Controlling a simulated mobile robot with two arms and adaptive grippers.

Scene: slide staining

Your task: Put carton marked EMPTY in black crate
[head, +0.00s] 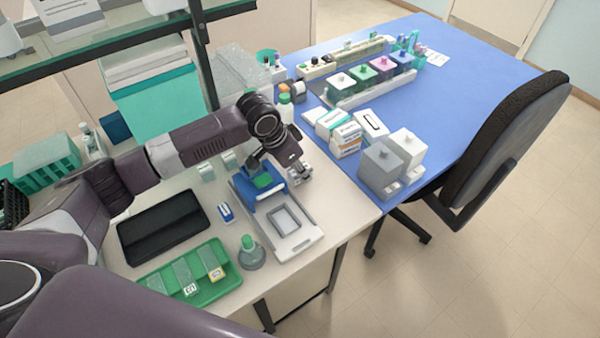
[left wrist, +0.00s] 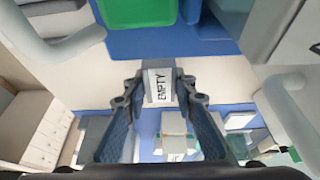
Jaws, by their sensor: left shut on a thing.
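My left gripper (head: 300,173) reaches over the white bench, beside the blue and white device. In the left wrist view the fingertips of my left gripper (left wrist: 160,83) are closed on a small white carton (left wrist: 158,88) with black EMPTY lettering on its face. In the head view the carton is mostly hidden by the gripper and too small to read. A black crate (head: 12,207) stands at the far left edge, partly cut off by the frame and my arm. My right gripper is not in view.
A black tray (head: 160,228), a green slide tray (head: 228,283), a green-capped flask (head: 251,256) and a blue and white device (head: 306,240) occupy the bench. A green rack (head: 48,165) stands near the crate. White boxes (head: 345,135) sit on the blue table. A glass shelf crosses above.

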